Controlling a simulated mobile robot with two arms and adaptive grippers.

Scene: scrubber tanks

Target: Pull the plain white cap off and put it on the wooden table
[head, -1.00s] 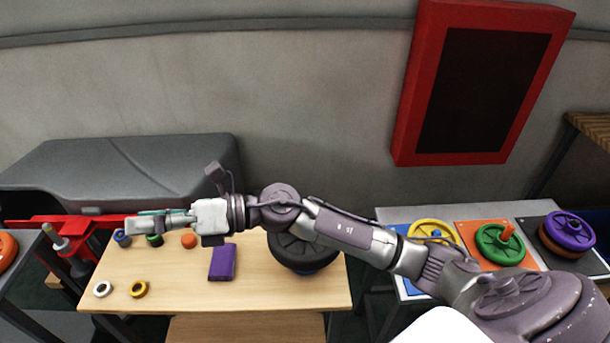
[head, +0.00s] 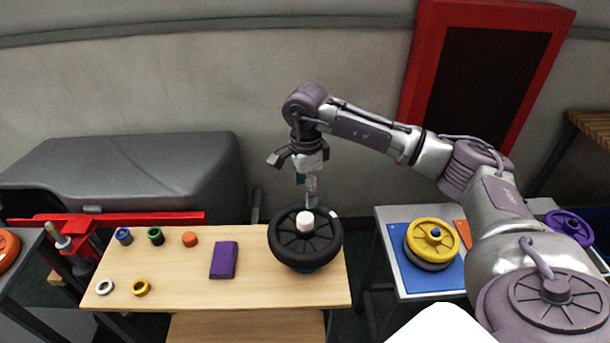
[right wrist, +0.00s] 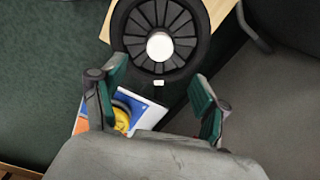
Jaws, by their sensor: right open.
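The plain white cap (head: 305,222) sits on the hub of a black spoked wheel (head: 283,247) at the right end of the wooden table (head: 190,290). The cap also shows in the right wrist view (right wrist: 160,46), at the centre of the wheel (right wrist: 130,40). My right gripper (head: 312,200) hangs just above and behind the cap in the head view, apart from it. In the right wrist view its green-padded fingers (right wrist: 155,100) are spread wide with nothing between them. My left gripper is not in view.
A purple block (head: 223,260), a white ring (head: 104,287), a yellow ring (head: 141,287) and several small coloured caps lie left of the wheel. A side table at right holds a yellow wheel (head: 432,238) on a blue mat. The table's front middle is clear.

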